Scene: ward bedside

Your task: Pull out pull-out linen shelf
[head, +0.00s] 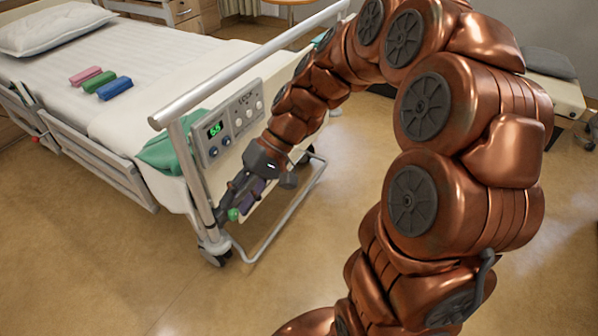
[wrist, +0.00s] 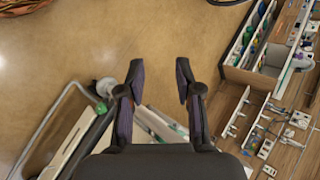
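A bent metal tube frame (head: 290,222) juts out low at the foot end of the bed; it looks like the pull-out linen shelf, though I cannot be certain. It also shows in the wrist view (wrist: 42,128) at the lower left. My gripper (head: 228,208) is in front of the bed's foot end, below the control panel, and hides part of the end board. In the wrist view my gripper (wrist: 159,70) has its two fingers spread, with only bare floor visible between the tips. The tube lies left of the fingers there, apart from them.
The bed's foot rail (head: 235,72) and control panel (head: 228,122) stand above my gripper. A green knob (head: 234,214) shows beside my gripper. A green cloth (head: 165,150) hangs over the bed corner. In the wrist view, a shelf unit (wrist: 250,60) is at right. The foreground floor is clear.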

